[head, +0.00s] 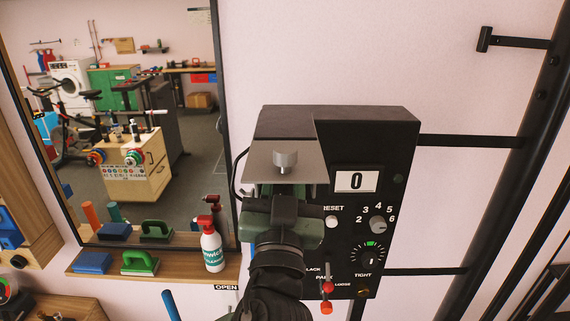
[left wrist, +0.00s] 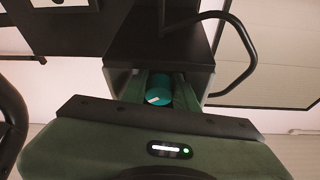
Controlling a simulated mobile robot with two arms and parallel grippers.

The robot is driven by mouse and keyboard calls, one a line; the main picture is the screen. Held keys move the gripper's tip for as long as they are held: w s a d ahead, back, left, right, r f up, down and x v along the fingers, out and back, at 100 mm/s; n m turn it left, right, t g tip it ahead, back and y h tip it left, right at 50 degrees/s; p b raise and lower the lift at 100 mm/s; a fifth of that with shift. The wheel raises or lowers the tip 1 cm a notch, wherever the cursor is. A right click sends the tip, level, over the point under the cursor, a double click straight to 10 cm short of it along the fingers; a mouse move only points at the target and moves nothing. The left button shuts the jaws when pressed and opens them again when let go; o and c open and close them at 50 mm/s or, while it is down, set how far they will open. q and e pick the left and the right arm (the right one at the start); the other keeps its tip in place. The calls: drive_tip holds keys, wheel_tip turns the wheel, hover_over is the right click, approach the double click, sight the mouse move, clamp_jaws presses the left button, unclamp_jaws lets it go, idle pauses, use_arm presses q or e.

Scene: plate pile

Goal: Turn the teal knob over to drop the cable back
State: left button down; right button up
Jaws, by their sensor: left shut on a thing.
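The teal knob (left wrist: 158,88) shows in the left wrist view as a teal cylinder with a pale mark on its near face. It sits between the two fingers of my left gripper (left wrist: 159,94), which is shut on it, inside a dark box-like recess. In the head view my left gripper (head: 284,196) reaches up to the left part of the black machine (head: 338,150), beneath a grey metal plate (head: 262,160). The knob is hidden there by the gripper and plate. The cable cannot be made out for certain; a thin black loop shows left of the machine. My right gripper is out of view.
The machine's face has a counter (head: 356,181) reading 0, a white reset button (head: 331,222), a numbered dial (head: 377,225), a tension gauge (head: 369,253) and red-tipped levers (head: 327,289). Black bars stand at right.

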use_arm(q)
drive_tip(key=shift+s+d, duration=0.1)
drive_tip(key=shift+s, duration=0.05)
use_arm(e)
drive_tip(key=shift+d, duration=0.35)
use_arm(q)
drive_tip(key=c, duration=1.4)
unclamp_jaws()
drive_tip(key=shift+o, duration=0.2)
drive_tip(key=shift+s+r, duration=0.2)
drive_tip(key=shift+s, duration=0.35)
drive_tip(key=shift+s+f+b, duration=0.15)
drive_tip(key=shift+f+b, duration=0.15)
drive_tip(key=shift+b, duration=0.05)
drive_tip(key=b+v, duration=0.4)
drive_tip(key=v, duration=0.3)
drive_tip(key=shift+s, duration=0.25)
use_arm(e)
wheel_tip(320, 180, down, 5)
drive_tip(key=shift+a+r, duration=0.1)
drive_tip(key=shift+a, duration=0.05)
use_arm(q)
drive_tip(key=shift+r, duration=0.1)
